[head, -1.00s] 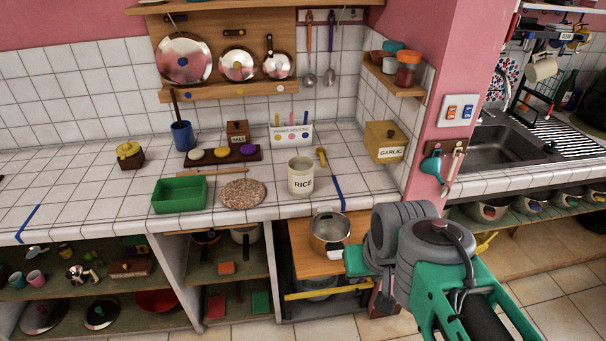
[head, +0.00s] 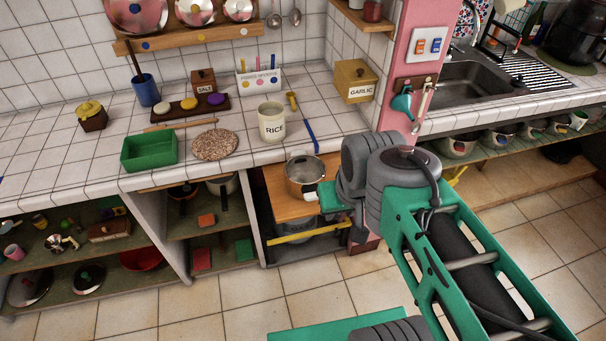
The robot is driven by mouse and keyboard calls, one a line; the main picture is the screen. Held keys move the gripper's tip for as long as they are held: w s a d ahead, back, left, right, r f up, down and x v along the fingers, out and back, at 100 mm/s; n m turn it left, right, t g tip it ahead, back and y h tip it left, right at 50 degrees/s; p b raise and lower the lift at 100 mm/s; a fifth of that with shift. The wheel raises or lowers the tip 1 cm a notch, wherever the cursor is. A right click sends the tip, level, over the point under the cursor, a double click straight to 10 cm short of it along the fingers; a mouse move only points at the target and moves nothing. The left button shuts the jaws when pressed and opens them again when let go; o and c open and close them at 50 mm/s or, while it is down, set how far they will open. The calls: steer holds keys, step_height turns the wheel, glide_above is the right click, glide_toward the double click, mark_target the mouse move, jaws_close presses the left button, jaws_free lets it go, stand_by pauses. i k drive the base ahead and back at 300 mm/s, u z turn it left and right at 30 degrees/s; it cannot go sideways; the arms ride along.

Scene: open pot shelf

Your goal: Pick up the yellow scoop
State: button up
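A small yellow scoop (head: 292,99) lies on the white tiled counter, just right of the cream RICE jar (head: 271,124) and behind a blue strip on the tiles. Nothing covers it. My arm reaches in from the lower right, with its grey wrist in front of the lower shelf. The green end piece of my gripper (head: 335,194) shows beside the steel pot (head: 305,176), lower than the scoop and apart from it. The fingers are not clearly visible, and I cannot tell whether they are open or shut.
A green tray (head: 149,151), a round cork mat (head: 215,145), a GARLIC box (head: 355,81) and a white holder (head: 259,83) stand around on the counter. A pink wall post (head: 412,72) rises at right. The counter front edge lies between my wrist and the scoop.

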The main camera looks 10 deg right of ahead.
mark_target(290, 96)
steer(key=u, duration=0.45)
steer(key=i, duration=1.05)
steer(key=u, duration=0.2)
